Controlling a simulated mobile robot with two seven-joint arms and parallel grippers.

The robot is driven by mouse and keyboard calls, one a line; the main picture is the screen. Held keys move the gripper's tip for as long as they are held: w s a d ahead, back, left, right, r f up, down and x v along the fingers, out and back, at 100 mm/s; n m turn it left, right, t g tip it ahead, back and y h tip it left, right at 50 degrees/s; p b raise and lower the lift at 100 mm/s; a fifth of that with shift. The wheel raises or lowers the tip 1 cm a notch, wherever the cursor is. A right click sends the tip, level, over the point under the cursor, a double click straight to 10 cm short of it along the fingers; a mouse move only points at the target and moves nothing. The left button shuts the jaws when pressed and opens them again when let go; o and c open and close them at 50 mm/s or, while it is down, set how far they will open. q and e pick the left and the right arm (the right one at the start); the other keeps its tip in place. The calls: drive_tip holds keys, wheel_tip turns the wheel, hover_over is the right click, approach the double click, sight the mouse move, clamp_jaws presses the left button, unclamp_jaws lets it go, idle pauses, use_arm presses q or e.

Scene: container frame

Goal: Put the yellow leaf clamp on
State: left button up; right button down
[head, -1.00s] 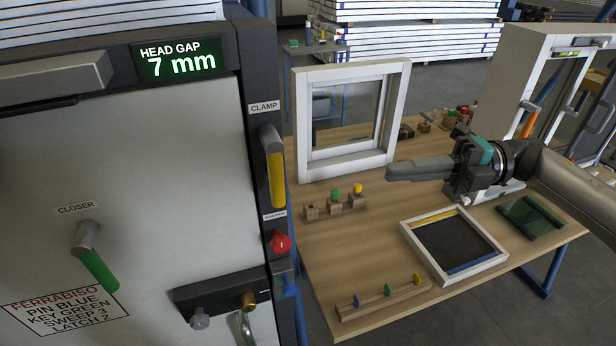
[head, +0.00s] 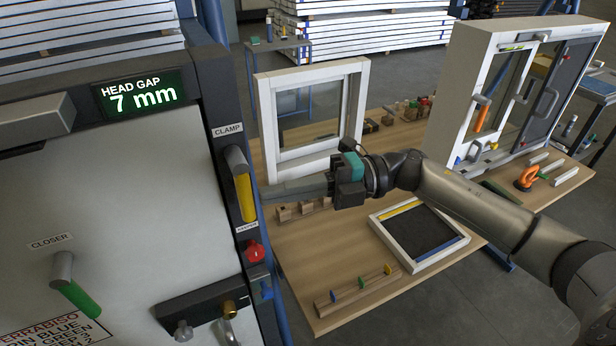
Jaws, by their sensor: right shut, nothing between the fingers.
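The yellow leaf clamp (head: 245,196) is a lever with a grey upper end, under the CLAMP label on the dark right-hand frame of the grey leaf (head: 120,210). Its yellow part points down. My right gripper (head: 267,193) comes in from the right, its fingers shut, empty and pointing left. The fingertips are just right of the yellow lever in the head view. I cannot tell whether they touch it or are still apart in depth. The display (head: 139,97) reads HEAD GAP 7 mm. My left gripper is not in view.
A red knob (head: 256,251) sits below the clamp. A green closer lever (head: 80,299) is on the leaf. Behind my right arm, a wooden table (head: 290,243) bears a white window frame (head: 264,120), a screen panel (head: 384,236) and small blocks, partly hidden by my gripper.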

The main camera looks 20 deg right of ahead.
drive_tip(key=shift+a, duration=0.4)
drive_tip(key=shift+f, duration=0.1)
